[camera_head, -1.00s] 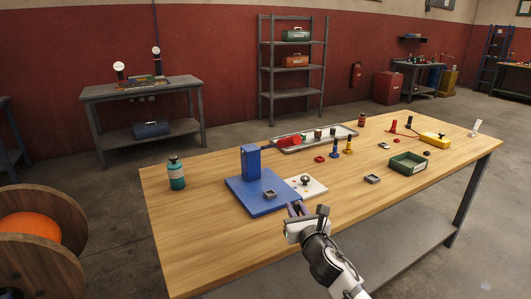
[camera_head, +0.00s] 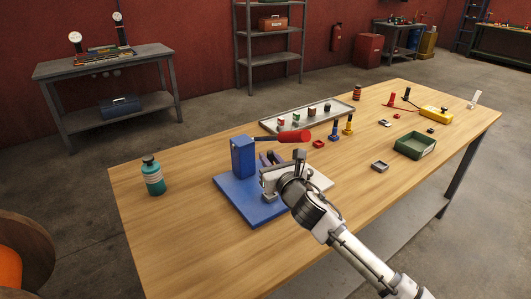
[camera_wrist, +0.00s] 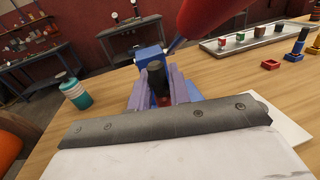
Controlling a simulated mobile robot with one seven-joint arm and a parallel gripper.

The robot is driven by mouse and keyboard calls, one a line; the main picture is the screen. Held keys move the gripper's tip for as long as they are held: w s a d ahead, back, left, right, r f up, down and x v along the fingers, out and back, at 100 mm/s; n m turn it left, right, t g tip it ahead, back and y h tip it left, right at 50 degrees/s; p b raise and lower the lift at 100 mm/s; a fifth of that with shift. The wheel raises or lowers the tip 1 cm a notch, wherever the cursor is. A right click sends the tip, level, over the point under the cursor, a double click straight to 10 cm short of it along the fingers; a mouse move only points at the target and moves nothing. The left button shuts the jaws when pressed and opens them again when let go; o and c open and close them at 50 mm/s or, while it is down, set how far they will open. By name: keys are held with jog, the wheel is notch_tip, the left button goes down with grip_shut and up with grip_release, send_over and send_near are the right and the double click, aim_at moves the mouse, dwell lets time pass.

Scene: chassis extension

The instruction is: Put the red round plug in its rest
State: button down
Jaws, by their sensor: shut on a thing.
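My gripper (camera_head: 268,160) is over the blue base plate (camera_head: 236,197), just right of its upright blue block. In the wrist view its two purple fingers (camera_wrist: 158,92) are shut on the plug (camera_wrist: 157,76), a dark upright cylinder with red showing low between the fingers. The fingers and wrist hide most of it, and I cannot tell whether its bottom touches anything. The small red rest (camera_head: 319,144) is on the table beside the tray, with nothing visible in it; it also shows in the wrist view (camera_wrist: 270,64).
A red-handled tool (camera_head: 296,136) projects right near the top of the blue block (camera_head: 242,157). Blue (camera_head: 334,132) and yellow (camera_head: 348,125) plugs stand upright beside the red rest. A tray (camera_head: 340,106) is behind, a green bin (camera_head: 414,145) right, a bottle (camera_head: 152,176) left.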

jog(key=shift+s+d+r, duration=0.1)
jog(key=shift+f+b, duration=1.35)
jog(key=shift+f, duration=1.6)
jog(key=shift+b, duration=1.2)
jog(key=shift+f+b, duration=0.45)
jog(key=shift+b, duration=0.05)
dwell(0.4)
jog(key=c, duration=1.2)
grip_release()
jog(key=shift+c, duration=0.2)
